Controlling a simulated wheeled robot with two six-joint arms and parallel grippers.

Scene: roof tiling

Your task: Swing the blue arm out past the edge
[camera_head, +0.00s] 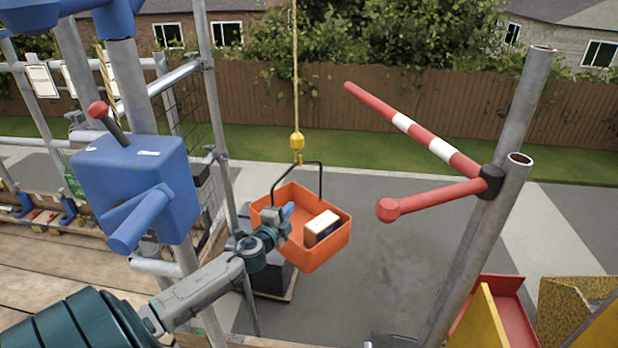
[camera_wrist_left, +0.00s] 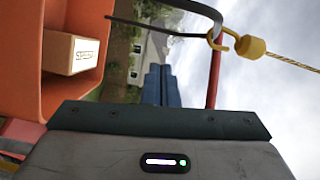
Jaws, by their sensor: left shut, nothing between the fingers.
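A blue hoist housing (camera_head: 135,185) is mounted on a grey scaffold pole at the left, with a red-knobbed lever (camera_head: 98,110) on top. Blue metalwork (camera_head: 115,18) sits on the pole above it, cut off by the top edge; I cannot tell how the blue arm is turned. An orange crate (camera_head: 330,248) hangs from a yellow hook (camera_head: 297,142) on a rope. My left gripper (camera_head: 288,212) is shut and empty, overlapping the crate's left side in the head view; contact cannot be told. Its closed fingers (camera_wrist_left: 160,86) show beside the crate (camera_wrist_left: 22,55) in the wrist view. My right gripper is out of view.
A carton (camera_head: 321,228) lies in the crate. A red-and-white barrier bar (camera_head: 415,132) and a red bar (camera_head: 435,199) reach left from the right scaffold pole (camera_head: 490,230). Dark stacked material (camera_head: 272,278) stands below the crate. Grey paving (camera_head: 400,270) lies open beyond.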

